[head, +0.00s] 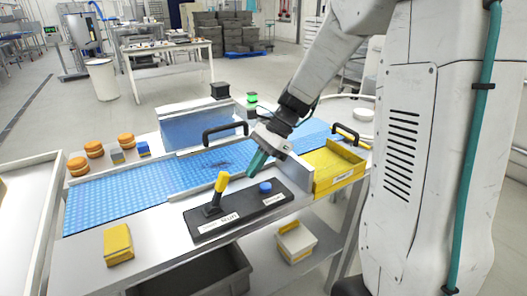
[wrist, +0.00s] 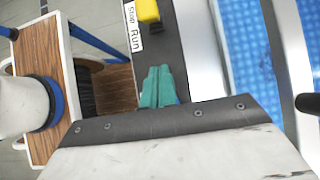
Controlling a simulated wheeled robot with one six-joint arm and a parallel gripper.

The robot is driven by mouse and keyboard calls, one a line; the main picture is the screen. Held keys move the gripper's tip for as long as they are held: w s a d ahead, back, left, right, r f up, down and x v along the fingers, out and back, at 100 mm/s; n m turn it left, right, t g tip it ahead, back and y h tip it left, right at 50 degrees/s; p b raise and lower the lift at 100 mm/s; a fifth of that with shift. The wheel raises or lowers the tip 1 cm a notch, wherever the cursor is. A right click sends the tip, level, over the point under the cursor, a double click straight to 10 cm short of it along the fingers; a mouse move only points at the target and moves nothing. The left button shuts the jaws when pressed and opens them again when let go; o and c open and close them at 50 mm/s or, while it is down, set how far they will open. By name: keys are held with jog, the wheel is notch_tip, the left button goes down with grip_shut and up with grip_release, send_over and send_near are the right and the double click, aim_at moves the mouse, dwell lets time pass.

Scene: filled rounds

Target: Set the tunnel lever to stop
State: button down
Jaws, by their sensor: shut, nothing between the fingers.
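The tunnel lever has a yellow grip (head: 221,182) on a black stem, on a long black panel (head: 270,207) at the table's front. In the head view it leans a little right. Its yellow end also shows at the top of the wrist view (wrist: 148,11), beside a white label (wrist: 133,30) reading Stop and Run. I cannot tell which word it points to. My gripper (head: 257,163), with teal fingers, is above the panel, right of the lever and apart from it. The closed fingers (wrist: 158,88) are empty in the wrist view.
A blue button (head: 265,187) sits on the panel near my gripper. Behind run a blue belt (head: 110,198), a tunnel cover with black handles (head: 225,131), and a yellow tray (head: 340,165) at right. Orange rounds (head: 94,148) and a yellow block (head: 118,243) stand at left.

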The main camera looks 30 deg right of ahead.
aim_at(219, 192)
jog(key=shift+x, duration=1.1)
jog(key=shift+a+r, duration=0.35)
jog(key=shift+a, duration=0.25)
jog(key=shift+a+r, duration=0.3)
jog(key=shift+a, duration=0.25)
jog(key=shift+a+r, duration=0.3)
jog(key=shift+a, duration=0.3)
jog(key=shift+r, duration=0.1)
